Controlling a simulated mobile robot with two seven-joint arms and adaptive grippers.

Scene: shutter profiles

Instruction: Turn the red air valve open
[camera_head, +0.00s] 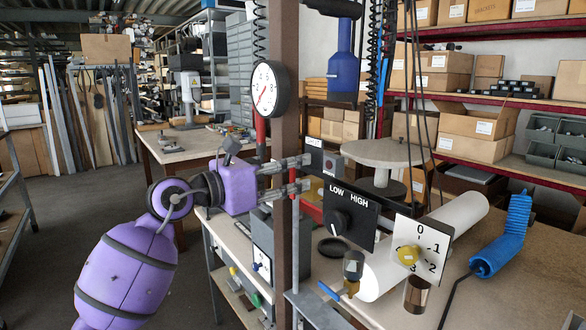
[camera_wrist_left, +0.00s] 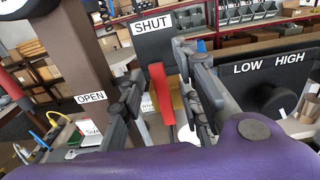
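The red air valve lever (camera_wrist_left: 162,95) stands near upright in the left wrist view, its upper end just below the SHUT label (camera_wrist_left: 153,27). The OPEN label (camera_wrist_left: 90,97) is to its left. My left gripper (camera_wrist_left: 165,85) is open, with one finger on each side of the lever; a gap shows on the left, and contact on the right cannot be told. In the head view my left gripper (camera_head: 290,177) reaches in from the left at the brown post. Part of the red lever (camera_head: 293,200) shows there, partly hidden by the fingers. My right gripper is in neither view.
The brown post (camera_head: 284,60) carries a round gauge (camera_head: 269,88). A black LOW/HIGH knob panel (camera_head: 350,213) and a white numbered dial plate (camera_head: 420,250) stand close to the right. A white cylinder (camera_head: 462,212) and a blue coiled hose (camera_head: 500,245) lie on the bench.

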